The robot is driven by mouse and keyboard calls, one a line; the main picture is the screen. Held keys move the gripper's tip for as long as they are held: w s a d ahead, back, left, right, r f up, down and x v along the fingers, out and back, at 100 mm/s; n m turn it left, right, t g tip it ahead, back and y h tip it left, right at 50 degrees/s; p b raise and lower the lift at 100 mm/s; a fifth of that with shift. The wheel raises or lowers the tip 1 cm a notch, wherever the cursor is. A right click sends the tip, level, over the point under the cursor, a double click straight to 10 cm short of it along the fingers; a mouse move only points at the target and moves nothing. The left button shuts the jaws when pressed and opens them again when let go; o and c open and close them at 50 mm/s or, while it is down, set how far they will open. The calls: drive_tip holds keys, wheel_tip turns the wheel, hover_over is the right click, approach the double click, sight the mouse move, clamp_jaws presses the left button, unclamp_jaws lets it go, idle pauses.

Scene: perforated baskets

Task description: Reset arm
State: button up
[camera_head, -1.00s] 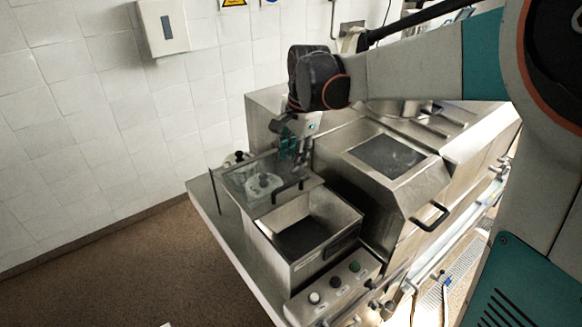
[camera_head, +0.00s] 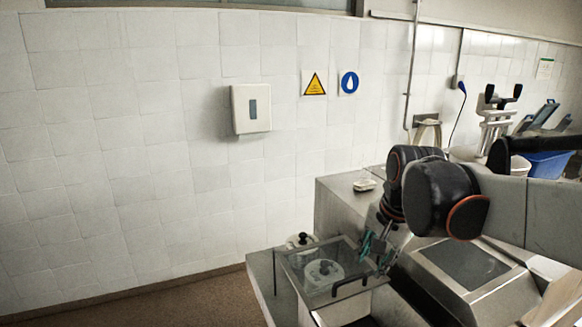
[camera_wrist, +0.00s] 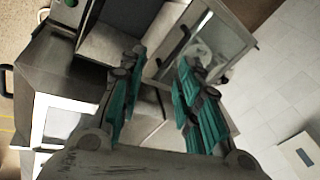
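My gripper (camera_head: 376,250) hangs beside the right edge of a clear-lidded compartment (camera_head: 330,270) on the steel machine. In the wrist view my gripper (camera_wrist: 160,78) has its two teal-padded fingers apart with nothing held between them. The lid frame and its dark handle (camera_wrist: 174,46) show just beyond the fingers. My arm reaches in from the right in the head view, bent at a dark wrist joint. I cannot tell whether the fingers touch the lid.
A steel machine with a dark window (camera_head: 465,262) stands under and right of my arm. A small pale item (camera_head: 365,185) lies on its top. A white dispenser (camera_head: 251,108) hangs on the tiled wall. A blue bin (camera_head: 548,164) is at far right. Open floor lies lower left.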

drive_tip(key=s+f+n+t, duration=0.35)
drive_tip(key=s+n, duration=0.55)
drive_tip(key=s, duration=0.7)
drive_tip(key=shift+n+h, duration=0.3)
drive_tip(key=f+b, duration=1.6)
drive_tip(key=f, duration=0.1)
drive_tip(key=f+b, duration=0.8)
drive_tip(key=shift+s+d+f+b, duration=0.1)
drive_tip(key=shift+d+f+b, duration=0.2)
drive_tip(key=shift+d+b, duration=0.1)
